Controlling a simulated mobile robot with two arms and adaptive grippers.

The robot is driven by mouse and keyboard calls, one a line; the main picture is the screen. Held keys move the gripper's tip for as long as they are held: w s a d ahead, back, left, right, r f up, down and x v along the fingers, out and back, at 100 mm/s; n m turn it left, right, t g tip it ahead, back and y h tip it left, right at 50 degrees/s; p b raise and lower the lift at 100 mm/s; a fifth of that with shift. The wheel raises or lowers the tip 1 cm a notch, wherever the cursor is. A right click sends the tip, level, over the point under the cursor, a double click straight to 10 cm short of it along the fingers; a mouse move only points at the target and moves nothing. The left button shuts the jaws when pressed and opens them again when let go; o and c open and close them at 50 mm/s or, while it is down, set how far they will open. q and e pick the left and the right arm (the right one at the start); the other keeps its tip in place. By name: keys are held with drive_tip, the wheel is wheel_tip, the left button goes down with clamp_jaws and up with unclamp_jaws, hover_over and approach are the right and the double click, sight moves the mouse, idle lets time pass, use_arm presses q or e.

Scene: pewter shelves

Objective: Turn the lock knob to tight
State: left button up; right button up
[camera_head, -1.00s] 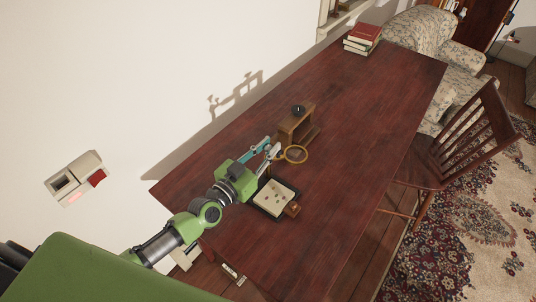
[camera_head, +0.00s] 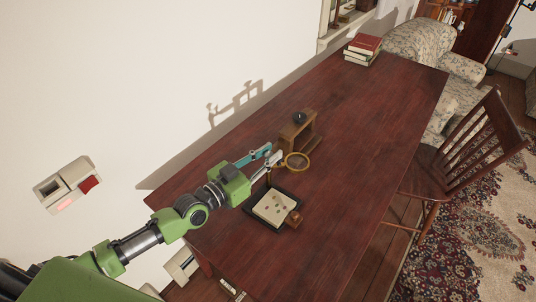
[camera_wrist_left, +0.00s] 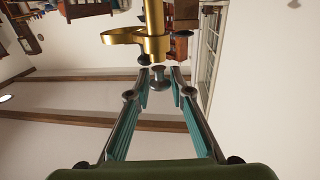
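In the left wrist view, a small grey metal knob (camera_wrist_left: 159,80), probably the lock knob, sits between the fingertips of my left gripper (camera_wrist_left: 159,76). Narrow gaps seem to show on both sides; I cannot be sure about contact. A brass post and clamp (camera_wrist_left: 155,42) are just beyond it. In the head view my left gripper (camera_head: 275,153) has its fingers apart, just left of the brass magnifier ring (camera_head: 297,161). The knob cannot be made out there, and its lock marking is not readable. My right gripper is not in view.
A small wooden stand (camera_head: 299,132) with a black round top is behind. Books (camera_head: 363,49) lie at the far end. The table's right side (camera_head: 355,140) is clear.

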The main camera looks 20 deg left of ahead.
use_arm(q)
drive_tip(key=shift+o, duration=1)
drive_tip(key=v, duration=1.2)
